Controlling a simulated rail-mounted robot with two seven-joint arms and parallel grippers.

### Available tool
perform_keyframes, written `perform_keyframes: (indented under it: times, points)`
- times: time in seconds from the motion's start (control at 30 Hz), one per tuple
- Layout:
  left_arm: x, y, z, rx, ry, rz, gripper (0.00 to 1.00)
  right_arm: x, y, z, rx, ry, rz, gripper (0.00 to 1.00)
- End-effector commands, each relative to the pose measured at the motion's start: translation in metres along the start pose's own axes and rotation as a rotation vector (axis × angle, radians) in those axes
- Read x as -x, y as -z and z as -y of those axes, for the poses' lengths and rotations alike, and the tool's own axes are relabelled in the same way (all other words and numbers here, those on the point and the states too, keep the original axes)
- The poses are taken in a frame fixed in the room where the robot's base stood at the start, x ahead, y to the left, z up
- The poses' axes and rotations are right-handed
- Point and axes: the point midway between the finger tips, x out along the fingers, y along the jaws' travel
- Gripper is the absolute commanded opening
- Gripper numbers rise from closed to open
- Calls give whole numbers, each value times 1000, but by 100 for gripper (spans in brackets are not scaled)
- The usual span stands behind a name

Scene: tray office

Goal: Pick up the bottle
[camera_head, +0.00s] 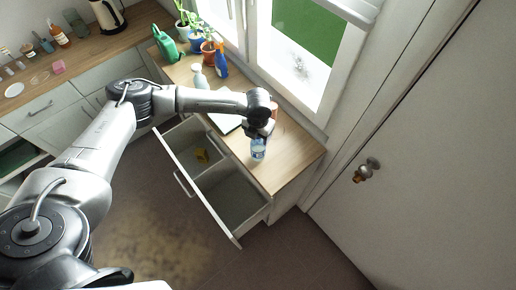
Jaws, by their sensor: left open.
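A small clear and blue bottle (258,153) stands near the front edge of the wooden counter (296,160) below the window. My left gripper (261,133) is directly above it and hides the bottle's top. The left jaws are open around or just above the bottle's upper part; I cannot tell whether they touch it. My right gripper is not in view.
An open drawer (236,205) with a yellow item (202,156) juts out below the counter. A blue spray bottle (220,65), a white bottle (200,79), a green watering can (165,43) and potted plants stand farther back. A white door (420,170) is at right.

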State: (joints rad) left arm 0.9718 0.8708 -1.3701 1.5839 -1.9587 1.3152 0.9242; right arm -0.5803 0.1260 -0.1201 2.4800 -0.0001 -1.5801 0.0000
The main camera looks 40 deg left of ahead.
Motion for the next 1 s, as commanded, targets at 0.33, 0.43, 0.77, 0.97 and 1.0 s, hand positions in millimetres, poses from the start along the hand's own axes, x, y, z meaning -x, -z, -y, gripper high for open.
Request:
perform_keyframes:
  times: [0.33, 0.43, 0.77, 0.97, 1.0]
  points:
    - [0, 0, 0, 0, 0, 0, 45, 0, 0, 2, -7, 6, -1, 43]
    - [0, 0, 0, 0, 0, 0, 35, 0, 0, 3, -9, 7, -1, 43]
    - [1, 0, 0, 0, 0, 1, 3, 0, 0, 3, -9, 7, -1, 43]
    - [1, 0, 0, 0, 0, 1, 0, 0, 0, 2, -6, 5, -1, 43]
    - [1, 0, 0, 0, 0, 1, 0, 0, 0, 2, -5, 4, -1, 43]
